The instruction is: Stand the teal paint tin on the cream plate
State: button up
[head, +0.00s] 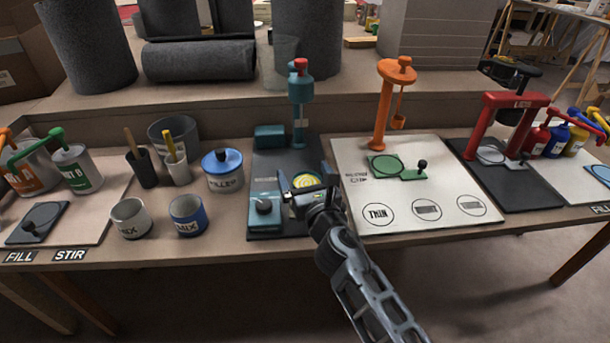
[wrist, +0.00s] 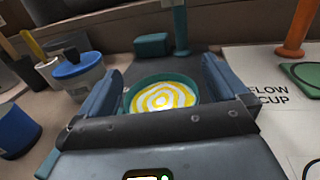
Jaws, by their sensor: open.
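The teal paint tin (wrist: 134,91) is open-topped, with yellow and white swirled paint inside. It stands upright on the dark base of the teal machine; in the head view its paint (head: 307,180) shows between my fingers. My gripper (head: 308,184) is open, with one finger on each side of the tin; the wrist view also shows both fingers (wrist: 163,78). I cannot tell if either finger touches it. The cream plate (head: 350,160) lies just right of the dark base, with printed circles along its front and a green flow-cup piece on it.
The teal machine's post (head: 300,110) stands behind the tin, and a teal box with a knob (head: 264,207) is at its front left. An orange stand (head: 381,110) rises at the plate's back. A filler tin (head: 223,172) and mix cups are left. The plate's front is clear.

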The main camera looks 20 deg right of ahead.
jog(key=shift+s+f, duration=0.25)
jog(key=shift+f, duration=0.7)
jog(key=shift+r+p, duration=0.55)
jog(key=s, duration=0.4)
jog(key=s+a, duration=0.1)
jog(key=s, duration=0.6)
jog(key=shift+s+a+r+p, duration=0.2)
jog(key=shift+s+r+p, duration=0.1)
jog(key=shift+r+p, duration=0.1)
jog(key=shift+s, duration=0.1)
jog(key=s+a+f+m+g+y, duration=0.1)
jog(key=s+f+m+g+y, duration=0.15)
jog(key=s+m, duration=1.7)
jog(key=s+r+m, duration=0.5)
jog(key=s+m, duration=0.2)
jog(key=s, duration=0.2)
jog(key=s+d+r+m, duration=0.1)
jog(key=s+r+m, duration=0.4)
jog(key=s+m, duration=0.3)
jog(key=shift+s+d+g, duration=0.3)
jog(key=shift+s+g, duration=0.05)
jog(key=shift+s, duration=0.85)
